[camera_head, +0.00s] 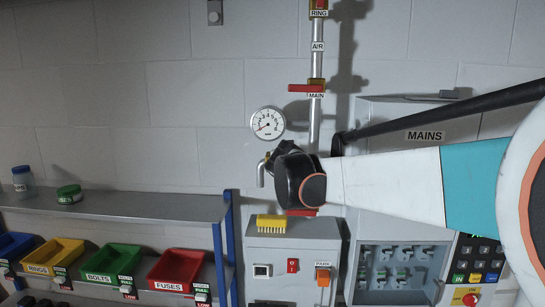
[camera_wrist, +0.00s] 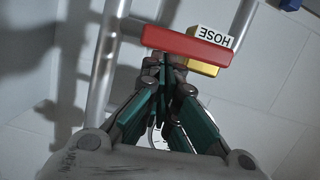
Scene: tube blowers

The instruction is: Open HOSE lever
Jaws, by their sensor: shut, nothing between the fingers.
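The HOSE lever (camera_wrist: 188,45) is a red bar in the wrist view, lying across the pipe with a white HOSE label (camera_wrist: 213,36), upside down in the picture, beside it. A yellow valve body (camera_wrist: 201,67) shows just below the bar. My gripper (camera_wrist: 165,66) is shut and empty, its fingertips at the lever's lower edge in the picture; I cannot tell whether they touch it.
A red MAIN lever (camera_head: 305,88) and a pressure gauge (camera_head: 268,123) are above. A bent spout (camera_head: 261,172) is just left of my wrist. The MAINS cabinet (camera_head: 420,134) stands behind my arm. A shelf (camera_head: 150,206) with bins is at the left.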

